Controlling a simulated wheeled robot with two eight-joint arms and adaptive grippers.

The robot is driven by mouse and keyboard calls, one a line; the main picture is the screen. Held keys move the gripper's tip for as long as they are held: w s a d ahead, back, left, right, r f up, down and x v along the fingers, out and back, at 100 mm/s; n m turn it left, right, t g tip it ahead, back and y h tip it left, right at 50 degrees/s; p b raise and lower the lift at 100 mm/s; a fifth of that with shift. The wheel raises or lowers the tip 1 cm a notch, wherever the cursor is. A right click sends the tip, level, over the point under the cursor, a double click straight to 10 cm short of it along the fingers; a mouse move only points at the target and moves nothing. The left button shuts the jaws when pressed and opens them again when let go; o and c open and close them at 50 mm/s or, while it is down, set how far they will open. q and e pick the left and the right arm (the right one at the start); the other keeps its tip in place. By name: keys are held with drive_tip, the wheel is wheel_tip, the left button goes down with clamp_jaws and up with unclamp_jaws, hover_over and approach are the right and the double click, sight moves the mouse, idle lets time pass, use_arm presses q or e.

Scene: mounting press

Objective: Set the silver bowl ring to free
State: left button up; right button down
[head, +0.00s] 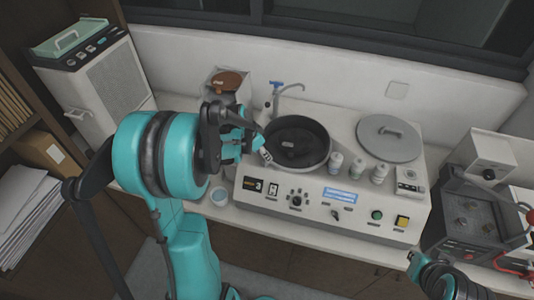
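The round dark bowl (306,133) is set into the top of the white machine, with a dark part lying inside it. A grey, silver-looking ring (318,167) runs around its rim. Any marking for the ring's setting is too small to read. My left gripper (262,145) is at the left edge of the bowl, close to the ring; I cannot tell whether it touches. It hides part of the left rim, and its finger gap is unclear. My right gripper (414,258) is low at the right, in front of the counter, away from the bowl; its opening is unclear.
The machine's front panel (330,208) has a display, knobs and buttons.

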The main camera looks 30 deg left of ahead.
use_arm(q)
drive_tip(key=x, duration=0.4)
drive_tip(key=shift+w+a+f, duration=0.15)
drive_tip(key=shift+w+a, duration=0.05)
drive_tip(key=shift+w, duration=0.05)
drive_tip(key=shift+d+f, duration=0.15)
drive_tip(key=shift+f, duration=0.15)
clamp_jaws()
